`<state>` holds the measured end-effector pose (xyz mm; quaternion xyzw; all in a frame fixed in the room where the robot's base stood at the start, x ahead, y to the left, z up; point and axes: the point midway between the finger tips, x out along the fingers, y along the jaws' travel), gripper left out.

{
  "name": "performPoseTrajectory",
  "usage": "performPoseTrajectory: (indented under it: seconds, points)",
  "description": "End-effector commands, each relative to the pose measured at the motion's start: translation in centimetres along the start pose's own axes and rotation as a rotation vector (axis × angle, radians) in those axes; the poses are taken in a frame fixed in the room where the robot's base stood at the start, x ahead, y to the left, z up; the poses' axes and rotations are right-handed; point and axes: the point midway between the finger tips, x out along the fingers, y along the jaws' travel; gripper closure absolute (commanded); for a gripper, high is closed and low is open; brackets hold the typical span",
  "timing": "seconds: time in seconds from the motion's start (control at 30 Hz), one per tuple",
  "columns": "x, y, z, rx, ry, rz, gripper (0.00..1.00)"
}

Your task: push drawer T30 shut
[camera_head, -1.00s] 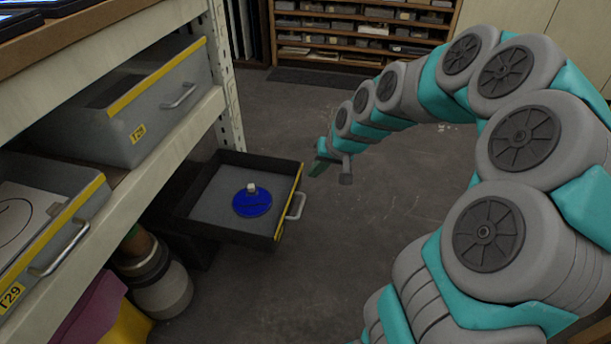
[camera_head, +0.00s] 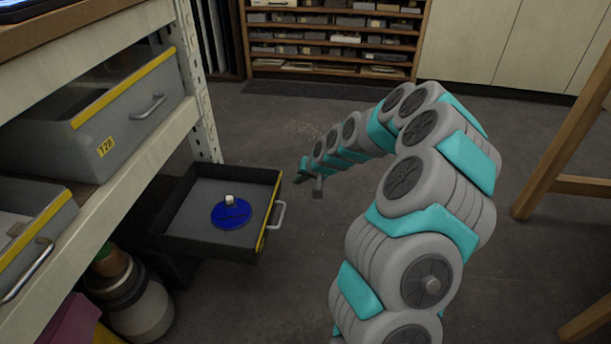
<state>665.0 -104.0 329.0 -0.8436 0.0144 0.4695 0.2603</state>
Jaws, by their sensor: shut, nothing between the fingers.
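A dark drawer (camera_head: 180,236) low on the shelf unit stands pulled out, with a yellow strip and a pale bar handle (camera_head: 277,215) on its front. No label is readable on it, so I cannot confirm from the picture that it is T30. A blue disc (camera_head: 231,213) with a small pale knob lies inside it. My gripper (camera_head: 309,186) is small in view, shut and empty. It appears to the right of the drawer front, near the handle in the picture, with a visible gap between them.
Grey labelled drawers (camera_head: 128,118) sit on the shelf above. A jar (camera_head: 136,305) stands below, left of the open drawer. A wooden frame leg (camera_head: 565,130) stands at the right. The floor (camera_head: 285,300) in front of the drawer is clear.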

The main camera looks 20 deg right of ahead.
Motion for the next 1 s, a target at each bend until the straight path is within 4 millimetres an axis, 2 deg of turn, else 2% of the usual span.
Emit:
performPoseTrajectory:
  seconds: [0.03, 0.2, 0.33, 0.83, 1.0]
  points:
    - [1.1, 0.1, 0.2, -0.001, -0.003, 0.001, 1.0]
    - [2.0, -2.3, 0.0, -0.004, 0.001, 0.0, 1.0]
    - [2.4, -3.1, -0.1, -0.003, 0.003, 0.001, 1.0]
    - [2.6, -3.6, -0.1, -0.001, 0.003, 0.001, 1.0]
    - [3.1, -4.7, -0.1, -0.003, 0.003, 0.001, 1.0]
